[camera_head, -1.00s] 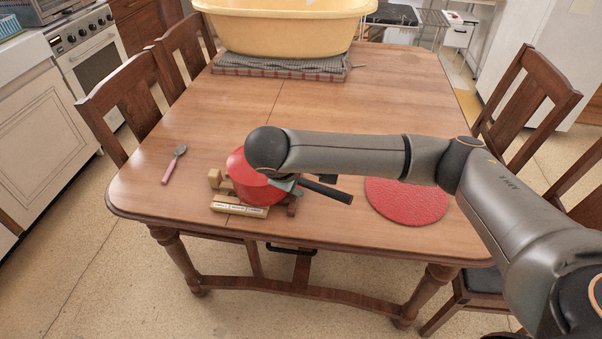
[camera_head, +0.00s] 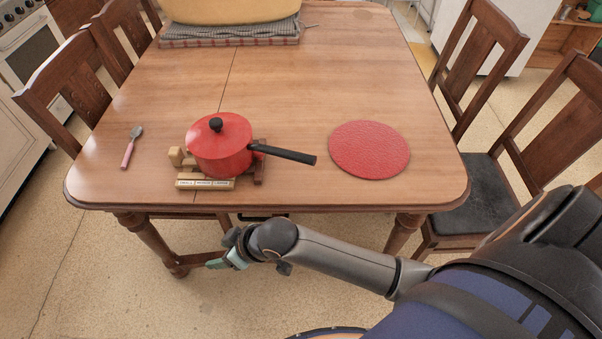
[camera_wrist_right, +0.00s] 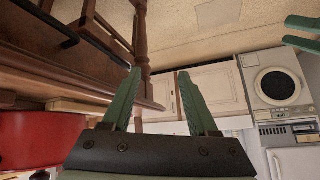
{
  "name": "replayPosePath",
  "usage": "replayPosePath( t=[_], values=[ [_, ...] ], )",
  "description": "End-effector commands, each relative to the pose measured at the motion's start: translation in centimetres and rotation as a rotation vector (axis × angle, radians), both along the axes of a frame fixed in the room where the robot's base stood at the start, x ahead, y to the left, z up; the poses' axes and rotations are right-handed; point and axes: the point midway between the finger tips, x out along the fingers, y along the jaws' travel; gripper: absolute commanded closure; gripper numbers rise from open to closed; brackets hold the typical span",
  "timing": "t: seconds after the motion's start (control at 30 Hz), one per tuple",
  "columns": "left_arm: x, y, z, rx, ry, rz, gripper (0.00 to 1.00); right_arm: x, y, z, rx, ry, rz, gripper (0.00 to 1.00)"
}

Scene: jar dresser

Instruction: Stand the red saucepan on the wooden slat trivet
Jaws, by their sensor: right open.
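The red saucepan (camera_head: 220,152) has a lid with a black knob and a black handle pointing right. It looks upright on the wooden slat trivet (camera_head: 205,184), whose light and dark wooden parts show around its base; the contact under the pan is hidden. My right gripper (camera_head: 226,262) is in front of the table's near edge, apart from the pan. In the right wrist view its green fingers (camera_wrist_right: 158,82) are spread and empty, and the red pan (camera_wrist_right: 35,140) shows at left. Green fingers at the upper right (camera_wrist_right: 304,32) seem to be my left gripper, cut by the frame.
A round red mat (camera_head: 369,149) lies right of the pan. A pink-handled spoon (camera_head: 131,147) lies to the left. A yellow tub (camera_head: 230,8) stands on a folded cloth (camera_head: 230,30) at the back. Chairs (camera_head: 500,160) flank the wooden table (camera_head: 300,85); its middle is clear.

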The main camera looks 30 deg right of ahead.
Motion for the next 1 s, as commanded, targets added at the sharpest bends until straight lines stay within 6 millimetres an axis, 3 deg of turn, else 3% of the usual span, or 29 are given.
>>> replayPosePath(
  t=[0.17,0.3,0.5,0.63,1.0],
  values=[
    [0.0,0.0,0.0,-0.001,0.0,0.0,0.28,-3.9,-3.0,-3.8,0.075,-0.039,-0.15,0.41],
    [0.0,-0.1,0.0,-0.001,0.0,0.0,0.28,-7.4,-6.9,-6.1,0.062,-0.08,-0.259,0.41],
    [0.0,-0.1,0.0,-0.001,0.0,0.0,0.28,-11.5,-11.1,-7.9,0.002,-0.12,-0.342,0.41],
    [0.0,-0.1,0.0,-0.001,0.0,0.0,0.28,-12.5,-12.1,-8.1,-0.019,-0.132,-0.356,0.41],
    [0.0,-0.1,0.1,-0.003,-0.001,0.001,0.28,-12.6,-12.2,-8.2,-0.019,-0.133,-0.357,0.41]
  ],
)
